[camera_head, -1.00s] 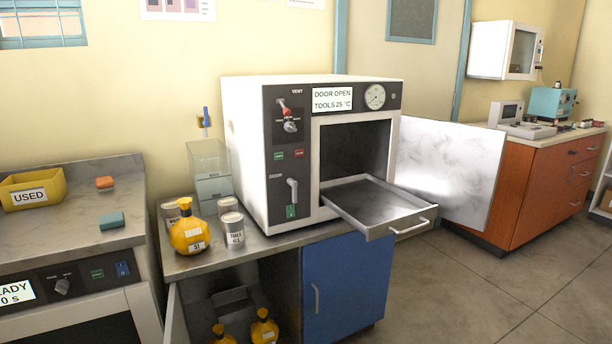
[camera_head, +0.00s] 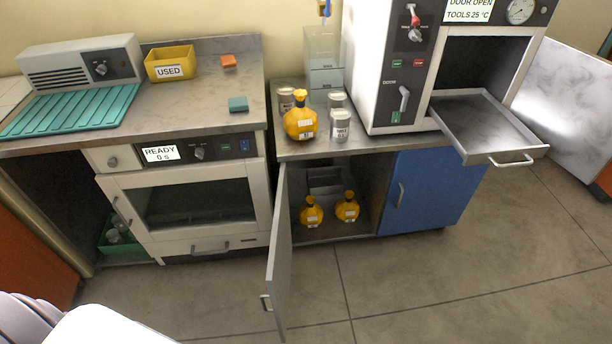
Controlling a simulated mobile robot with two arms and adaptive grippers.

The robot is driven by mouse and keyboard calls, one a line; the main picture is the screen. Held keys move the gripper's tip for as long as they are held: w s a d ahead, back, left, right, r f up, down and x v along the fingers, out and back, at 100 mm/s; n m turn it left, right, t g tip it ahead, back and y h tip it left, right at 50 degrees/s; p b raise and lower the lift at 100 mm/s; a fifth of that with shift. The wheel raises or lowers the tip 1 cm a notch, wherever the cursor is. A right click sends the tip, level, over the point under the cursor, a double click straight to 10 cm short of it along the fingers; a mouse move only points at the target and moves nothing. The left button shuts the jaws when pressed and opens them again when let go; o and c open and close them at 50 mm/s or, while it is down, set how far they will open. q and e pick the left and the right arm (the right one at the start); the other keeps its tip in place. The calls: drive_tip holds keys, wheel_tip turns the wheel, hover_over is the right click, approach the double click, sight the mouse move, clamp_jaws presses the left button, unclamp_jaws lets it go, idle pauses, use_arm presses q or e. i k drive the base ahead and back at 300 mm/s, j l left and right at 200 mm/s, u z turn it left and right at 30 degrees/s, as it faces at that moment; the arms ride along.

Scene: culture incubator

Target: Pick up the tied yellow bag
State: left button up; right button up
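A tied yellow bag (camera_head: 300,119) with a white label stands upright on the grey counter, left of the incubator and beside several metal tins. Two more tied yellow bags stand inside the open cabinet below, a left one (camera_head: 311,212) and a right one (camera_head: 347,207). Neither of my grippers shows in the head view; only a pale part of my own body appears at the lower left corner.
The grey cabinet door (camera_head: 280,262) stands open into the room. The incubator's drawer tray (camera_head: 487,127) sticks out over the blue cabinet door (camera_head: 428,190). A yellow USED bin (camera_head: 170,63) sits on the left counter. The floor in front is clear.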

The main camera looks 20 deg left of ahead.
sight(347, 209)
drive_tip(key=j, duration=1.75)
drive_tip(key=l+u, duration=0.2)
drive_tip(key=l, duration=0.4)
drive_tip(key=l+u, duration=0.15)
drive_tip(key=l, duration=0.5)
drive_tip(key=l+u, duration=0.2)
drive_tip(key=l, duration=0.4)
drive_tip(key=l+u, duration=0.2)
drive_tip(key=l, duration=0.45)
drive_tip(key=k+l+u, duration=0.2)
drive_tip(key=l, duration=0.4)
drive_tip(key=i, duration=0.1)
